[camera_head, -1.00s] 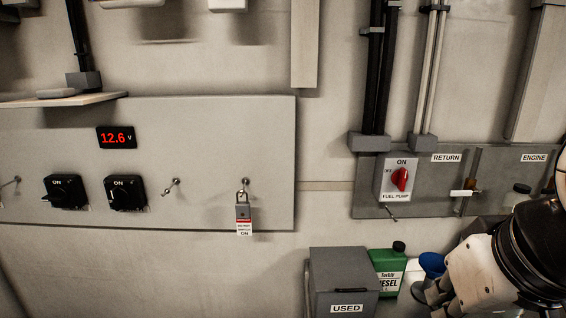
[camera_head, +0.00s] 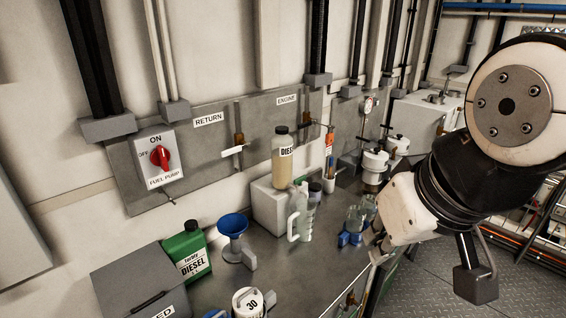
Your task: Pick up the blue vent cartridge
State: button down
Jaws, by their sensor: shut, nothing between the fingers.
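I cannot make out a blue vent cartridge for certain. Small clear pieces with blue bases (camera_head: 350,238) stand on the grey bench, left of my gripper; I cannot tell whether one of them is the cartridge. My arm comes in from the right, with a black joint and a white link. My gripper (camera_head: 378,248) is at the lower left end of that link, small and partly hidden. It looks shut and empty, close to the bench's front edge and right of the blue-based pieces.
The bench (camera_head: 275,260) holds a blue funnel (camera_head: 232,226), a green diesel can (camera_head: 187,252), a clear jug (camera_head: 300,215) and a diesel bottle (camera_head: 283,160) on a pale block. A grey box (camera_head: 140,285) stands at lower left. Floor plates (camera_head: 425,285) are clear at right.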

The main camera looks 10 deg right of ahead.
aim_at(315, 189)
jog(key=z, duration=0.25)
jog(key=u, duration=0.55)
jog(key=i+l+u, duration=0.15)
jog(key=l+u, duration=0.6)
jog(key=l, duration=0.2)
jog(key=l+u, duration=0.4)
jog(key=l, duration=0.8)
jog(key=k+l+u, duration=0.1)
jog(key=l, duration=0.6)
jog(key=k+l, duration=0.1)
jog(key=l, duration=0.55)
